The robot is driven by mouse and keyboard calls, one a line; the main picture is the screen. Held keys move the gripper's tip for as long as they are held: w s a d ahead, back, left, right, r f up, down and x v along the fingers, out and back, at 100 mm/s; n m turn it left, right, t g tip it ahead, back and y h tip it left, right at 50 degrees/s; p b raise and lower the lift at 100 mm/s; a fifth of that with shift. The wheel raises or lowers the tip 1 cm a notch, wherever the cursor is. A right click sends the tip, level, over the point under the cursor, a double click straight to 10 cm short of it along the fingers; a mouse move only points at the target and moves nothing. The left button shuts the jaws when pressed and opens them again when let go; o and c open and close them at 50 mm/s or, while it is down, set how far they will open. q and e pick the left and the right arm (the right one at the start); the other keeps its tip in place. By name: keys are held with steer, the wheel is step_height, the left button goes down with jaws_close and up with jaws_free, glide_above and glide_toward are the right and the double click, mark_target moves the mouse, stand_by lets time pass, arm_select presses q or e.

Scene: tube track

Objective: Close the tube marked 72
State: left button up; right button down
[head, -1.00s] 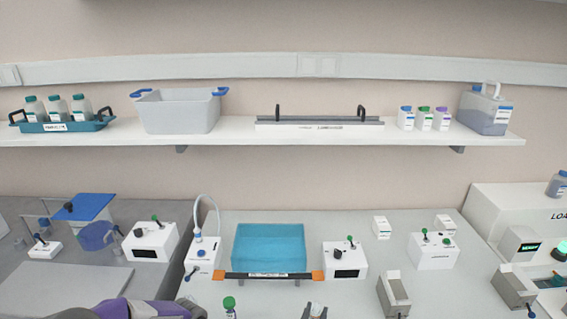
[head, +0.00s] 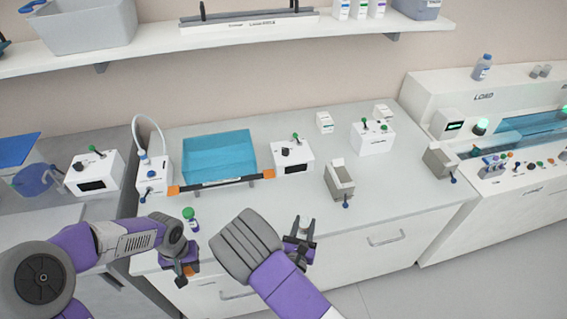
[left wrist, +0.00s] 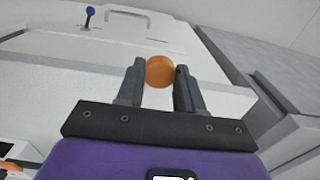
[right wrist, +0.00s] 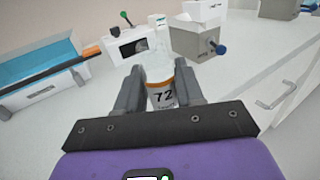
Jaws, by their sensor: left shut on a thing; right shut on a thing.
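The tube marked 72 (right wrist: 163,92) is clear, with a white label and an orange band, and it stands between the fingers of my right gripper (right wrist: 160,78). My right gripper (head: 300,243) is shut on it, over the front part of the bench. No cap shows on the tube's top in the right wrist view. My left gripper (left wrist: 157,73) is shut on a round orange cap (left wrist: 160,71). In the head view my left gripper (head: 181,264) is at the bench's front edge, to the left of the right gripper and apart from it; the orange cap (head: 191,269) shows there.
A green-capped bottle (head: 189,214) stands near my left gripper. Behind are a teal bath (head: 219,157), a white box with a dark display (head: 293,154) and a grey holder (head: 340,180). A loading machine (head: 483,105) stands at right. The bench's right front is clear.

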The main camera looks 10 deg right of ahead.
steer(key=a+n+y, duration=0.2)
steer(key=a+y, duration=0.2)
steer(key=w+a+f+n+t+y, duration=0.1)
steer(key=a+n+y, duration=0.2)
steer(key=a+y, duration=0.1)
steer(key=w+a+f+n+y, duration=0.1)
steer(key=a+n+y, duration=0.2)
steer(key=a+y, duration=0.1)
steer(key=shift+a+t, duration=0.4)
steer(key=shift+a, duration=0.35)
arm_select(q)
steer(key=w+d+r+m, duration=0.2)
steer(key=d+r+m, duration=0.1)
steer(key=d+r, duration=0.4)
steer(key=w+d+r+m, duration=0.3)
steer(key=d+r, duration=0.4)
steer(key=d, duration=0.7)
steer(key=shift+w+r+m, duration=0.25)
steer(key=shift+m, duration=0.15)
steer(key=shift+f, duration=0.1)
steer(key=shift+f, duration=1.95)
steer(key=shift+f, duration=0.9)
